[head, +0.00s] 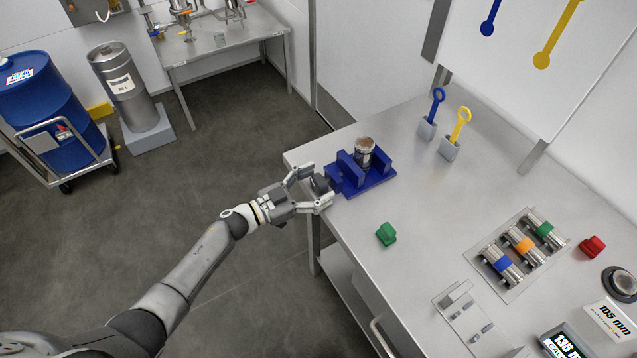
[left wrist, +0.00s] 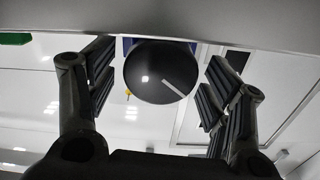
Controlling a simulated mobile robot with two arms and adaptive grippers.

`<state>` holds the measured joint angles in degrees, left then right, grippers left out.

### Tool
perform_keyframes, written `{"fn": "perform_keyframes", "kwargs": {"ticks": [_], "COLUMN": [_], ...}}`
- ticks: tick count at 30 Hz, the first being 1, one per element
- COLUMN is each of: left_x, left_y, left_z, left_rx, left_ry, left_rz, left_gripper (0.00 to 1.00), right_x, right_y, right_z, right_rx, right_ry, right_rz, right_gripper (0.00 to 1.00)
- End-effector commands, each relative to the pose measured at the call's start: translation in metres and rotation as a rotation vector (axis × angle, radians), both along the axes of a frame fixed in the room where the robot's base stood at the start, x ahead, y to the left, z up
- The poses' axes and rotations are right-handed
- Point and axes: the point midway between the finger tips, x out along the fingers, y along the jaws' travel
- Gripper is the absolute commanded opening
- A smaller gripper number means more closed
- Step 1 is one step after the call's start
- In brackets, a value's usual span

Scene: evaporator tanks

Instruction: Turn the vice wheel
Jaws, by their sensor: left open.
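The blue vice (head: 374,180) stands at the left edge of the steel table and holds a metal cylinder (head: 365,150) upright between its jaws. Its dark round wheel (head: 320,184) faces left, toward my left gripper. In the left wrist view the black wheel (left wrist: 158,72) fills the middle, with a pale line on its face slanting down to the right. My left gripper (head: 317,187) is open, with one finger on each side of the wheel. In the left wrist view a gap shows between the wheel and both fingers (left wrist: 160,88). My right gripper is not in view.
A green block (head: 386,234) lies on the table in front of the vice. Blue and yellow ring-handled tools (head: 432,115) stand in holders behind it. A tray with several banded cylinders (head: 524,252) and a red block (head: 592,247) are further right. Open floor (head: 240,130) lies left of the table.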

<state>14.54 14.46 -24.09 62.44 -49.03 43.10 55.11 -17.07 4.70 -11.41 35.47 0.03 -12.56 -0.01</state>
Motion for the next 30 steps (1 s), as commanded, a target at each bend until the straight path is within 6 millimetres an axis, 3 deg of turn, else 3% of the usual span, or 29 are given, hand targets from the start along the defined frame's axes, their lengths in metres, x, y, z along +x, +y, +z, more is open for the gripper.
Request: {"fn": "perform_keyframes", "kwargs": {"ticks": [15,21,30], "left_x": [-0.059,-0.066,-0.066], "left_y": [0.079,0.09,0.091], "left_z": [-0.002,-0.001,-0.001], "left_rx": [0.003,0.001,0.001], "left_ry": [0.003,0.002,0.002], "left_rz": [-0.001,-0.001,0.002], "left_gripper": [0.73,0.73,0.73], "right_x": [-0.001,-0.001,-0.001], "right_y": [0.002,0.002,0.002], "right_z": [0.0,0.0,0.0], "right_rx": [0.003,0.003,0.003], "right_ry": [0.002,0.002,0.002], "right_rz": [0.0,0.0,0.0], "right_gripper": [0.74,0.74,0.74]}}
